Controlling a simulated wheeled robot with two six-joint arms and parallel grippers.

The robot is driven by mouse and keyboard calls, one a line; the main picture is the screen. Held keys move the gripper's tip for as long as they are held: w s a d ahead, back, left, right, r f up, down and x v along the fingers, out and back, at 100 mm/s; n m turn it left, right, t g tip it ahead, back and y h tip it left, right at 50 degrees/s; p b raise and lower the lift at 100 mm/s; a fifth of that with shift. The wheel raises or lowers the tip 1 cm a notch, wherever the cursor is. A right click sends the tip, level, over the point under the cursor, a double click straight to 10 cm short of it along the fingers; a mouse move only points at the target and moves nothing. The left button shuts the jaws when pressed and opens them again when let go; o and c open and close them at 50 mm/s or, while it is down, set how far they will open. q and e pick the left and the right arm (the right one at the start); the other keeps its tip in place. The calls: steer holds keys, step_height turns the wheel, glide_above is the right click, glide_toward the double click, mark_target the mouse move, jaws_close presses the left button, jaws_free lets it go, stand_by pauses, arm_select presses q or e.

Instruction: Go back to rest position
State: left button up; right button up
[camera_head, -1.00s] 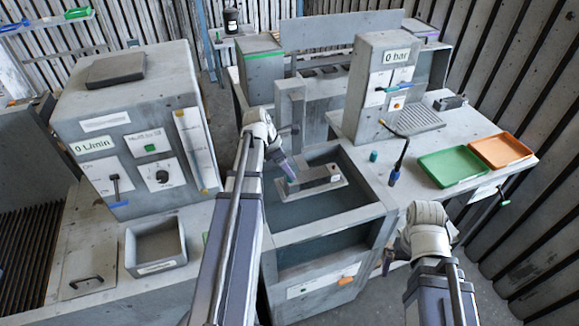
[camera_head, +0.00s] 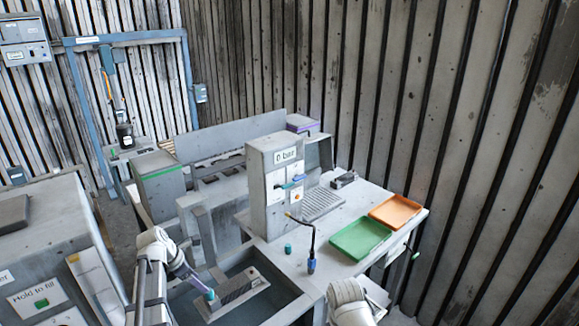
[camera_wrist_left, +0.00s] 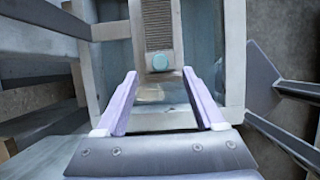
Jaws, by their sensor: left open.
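My left gripper (camera_head: 205,288) hangs over the water basin (camera_head: 290,305) in the head view, its purple fingers pointing down. In the left wrist view its two fingers (camera_wrist_left: 160,78) are spread apart with nothing between them. In the left wrist view the block (camera_wrist_left: 158,22) has a teal round end and is apart from the fingers. My right arm shows at the bottom edge of the head view, but its gripper is out of sight.
A pressure station reading "0 bar" (camera_head: 273,190) stands behind the basin. A grey control box (camera_head: 45,250) stands at left. Slatted walls close off the back and right.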

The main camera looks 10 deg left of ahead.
arm_select(q)
steer(key=b+x, duration=0.6)
steer(key=x, duration=0.1)
steer(key=shift+f, duration=0.15)
steer(key=shift+r, duration=0.25)
